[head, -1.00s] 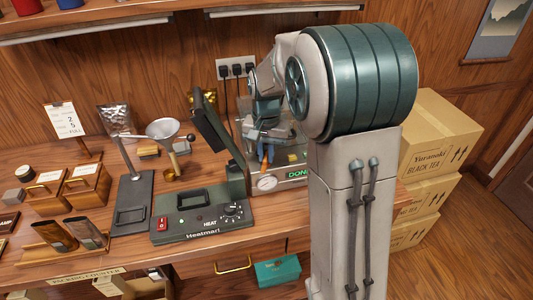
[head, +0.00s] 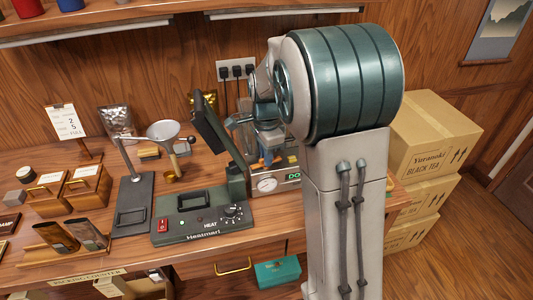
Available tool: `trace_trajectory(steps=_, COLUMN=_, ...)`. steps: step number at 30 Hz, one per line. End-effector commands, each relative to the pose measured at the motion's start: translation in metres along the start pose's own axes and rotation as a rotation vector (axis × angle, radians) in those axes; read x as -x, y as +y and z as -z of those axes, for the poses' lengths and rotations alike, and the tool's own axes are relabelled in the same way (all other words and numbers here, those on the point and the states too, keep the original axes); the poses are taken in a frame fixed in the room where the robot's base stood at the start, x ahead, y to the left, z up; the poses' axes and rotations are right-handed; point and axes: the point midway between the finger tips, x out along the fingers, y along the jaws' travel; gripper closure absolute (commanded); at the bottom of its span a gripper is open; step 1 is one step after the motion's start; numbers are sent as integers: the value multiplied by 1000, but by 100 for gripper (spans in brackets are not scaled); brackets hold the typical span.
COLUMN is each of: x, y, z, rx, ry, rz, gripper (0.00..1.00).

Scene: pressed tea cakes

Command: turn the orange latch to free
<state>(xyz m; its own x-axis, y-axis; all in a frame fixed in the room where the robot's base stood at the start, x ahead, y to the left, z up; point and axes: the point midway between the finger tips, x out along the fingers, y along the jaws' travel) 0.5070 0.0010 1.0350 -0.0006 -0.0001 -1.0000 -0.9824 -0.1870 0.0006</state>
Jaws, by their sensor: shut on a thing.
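A press machine with a round dial gauge (head: 267,184) and a green-lit display (head: 292,176) stands on the counter, mostly hidden behind my arm. My gripper (head: 269,155) points down in front of the machine's body, just above the gauge. A small bit of orange, the orange latch (head: 268,157), shows at the fingertips. My gripper looks closed on it, but the contact is small and partly covered. The latch's exact angle cannot be made out.
A heat sealer (head: 205,215) with a raised arm stands left of the press. A funnel (head: 164,131) on a stand, wooden boxes (head: 88,185) and a card holder (head: 66,122) are further left. Cartons (head: 425,135) are stacked at the right. A shelf (head: 150,25) runs above.

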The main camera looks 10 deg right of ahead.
Motion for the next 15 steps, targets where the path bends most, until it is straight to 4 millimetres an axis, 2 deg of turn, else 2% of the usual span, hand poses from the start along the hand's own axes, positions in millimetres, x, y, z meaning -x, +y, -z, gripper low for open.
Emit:
trace_trajectory(steps=6, x=2, y=-1, z=0, rx=-119, ry=0, rz=3, gripper=100)
trace_trajectory(steps=15, x=1, y=-1, z=0, rx=-196, ry=0, rz=4, gripper=100)
